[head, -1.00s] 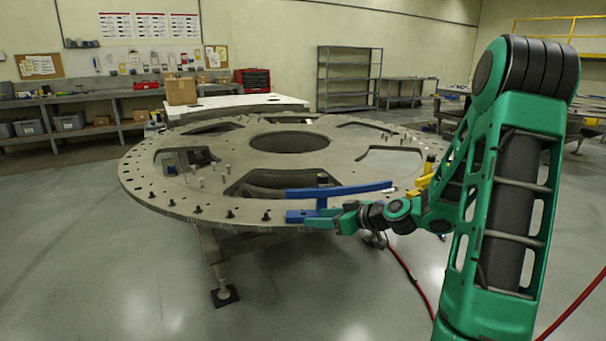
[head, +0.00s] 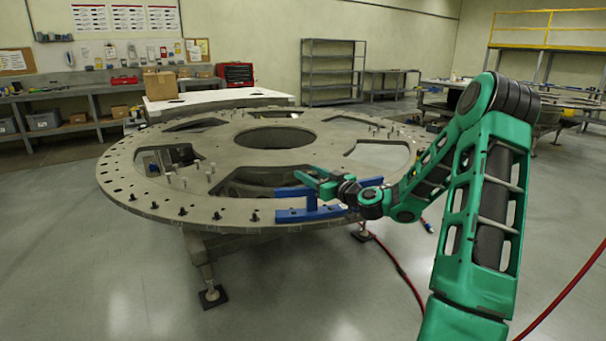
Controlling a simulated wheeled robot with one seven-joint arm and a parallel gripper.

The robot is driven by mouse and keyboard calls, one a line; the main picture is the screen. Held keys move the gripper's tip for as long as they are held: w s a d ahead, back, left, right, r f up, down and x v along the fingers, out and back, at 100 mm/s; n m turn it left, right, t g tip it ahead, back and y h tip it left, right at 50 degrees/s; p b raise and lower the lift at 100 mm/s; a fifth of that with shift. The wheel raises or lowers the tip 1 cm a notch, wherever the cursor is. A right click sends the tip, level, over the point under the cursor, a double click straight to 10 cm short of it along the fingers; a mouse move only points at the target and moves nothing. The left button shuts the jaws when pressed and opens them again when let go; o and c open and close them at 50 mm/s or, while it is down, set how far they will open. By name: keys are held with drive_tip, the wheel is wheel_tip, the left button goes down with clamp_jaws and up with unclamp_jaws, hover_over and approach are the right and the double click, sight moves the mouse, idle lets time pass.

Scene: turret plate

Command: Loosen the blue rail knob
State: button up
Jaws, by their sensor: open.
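The blue rail (head: 292,215) sits on the near edge of the large round turret plate (head: 150,205). It has a lower foot, a short upright and a long upper bar, which passes partly behind my arm. My gripper (head: 312,180) is open, just above the upper bar near the upright. The knob on the rail is hidden behind or between my jaws, so I cannot tell whether they touch it.
Several small dark pins stand along the plate's near left rim, with paler posts (head: 176,180) further in. The plate has large cut-outs and a round central hole (head: 275,138). A red hose (head: 400,270) runs over the floor at right.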

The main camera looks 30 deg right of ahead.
drive_tip(key=w, duration=0.3)
drive_tip(key=shift+a, duration=0.25)
drive_tip(key=c, duration=1)
drive_tip(key=shift+c, duration=0.2)
